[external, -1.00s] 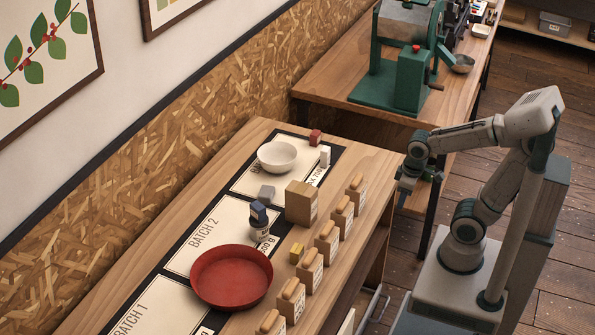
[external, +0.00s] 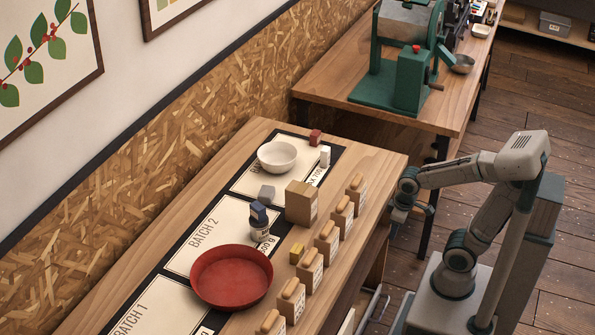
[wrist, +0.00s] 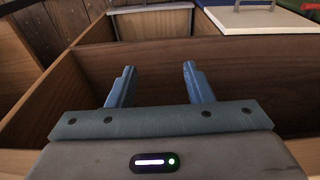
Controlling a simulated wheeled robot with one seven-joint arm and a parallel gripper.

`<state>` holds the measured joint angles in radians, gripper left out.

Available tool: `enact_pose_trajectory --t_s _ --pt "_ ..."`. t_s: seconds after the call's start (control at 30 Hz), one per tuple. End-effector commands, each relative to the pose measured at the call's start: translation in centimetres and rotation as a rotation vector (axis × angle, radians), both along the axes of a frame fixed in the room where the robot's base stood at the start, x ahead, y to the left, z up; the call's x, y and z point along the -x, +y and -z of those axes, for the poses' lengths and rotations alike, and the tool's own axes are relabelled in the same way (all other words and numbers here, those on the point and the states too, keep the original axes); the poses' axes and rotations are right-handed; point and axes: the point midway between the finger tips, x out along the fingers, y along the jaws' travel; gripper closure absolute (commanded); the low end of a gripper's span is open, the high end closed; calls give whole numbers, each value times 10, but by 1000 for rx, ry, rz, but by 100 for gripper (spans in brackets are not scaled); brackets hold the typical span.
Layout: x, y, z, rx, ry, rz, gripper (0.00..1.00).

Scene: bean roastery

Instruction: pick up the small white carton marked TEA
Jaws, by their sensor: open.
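No lettering reading TEA is legible in either view. A small white upright block (external: 325,157) stands at the far end of the table beside a red cube; I cannot tell whether it is the carton. In the wrist view, a pale flat-topped object (wrist: 255,20) and a whitish edge (wrist: 150,8) show beyond a wooden partition; I cannot identify them as the carton. My gripper (external: 402,217) is beside the table's right edge, well apart from the white block. In the wrist view, its two blue fingers (wrist: 157,88) are spread with nothing between them, over wooden-walled compartments.
The table holds a red bowl (external: 231,278), a white bowl (external: 278,157), a brown box (external: 301,203) and a row of several tan containers (external: 327,242). Wooden partitions (wrist: 180,70) stand around and ahead of the fingers. A green machine (external: 400,75) sits on the back table.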

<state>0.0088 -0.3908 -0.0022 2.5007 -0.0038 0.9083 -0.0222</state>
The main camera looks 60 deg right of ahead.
Motion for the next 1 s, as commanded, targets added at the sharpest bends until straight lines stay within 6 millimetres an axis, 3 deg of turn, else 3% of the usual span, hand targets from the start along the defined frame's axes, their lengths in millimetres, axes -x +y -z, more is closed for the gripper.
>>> enact_pose_trajectory --t_s 0.77,0.87,1.0 --pt "0 0 -1 0 1 0 51" --pt "0 0 -9 0 0 0 51" --pt "0 1 -42 -2 -7 0 51"
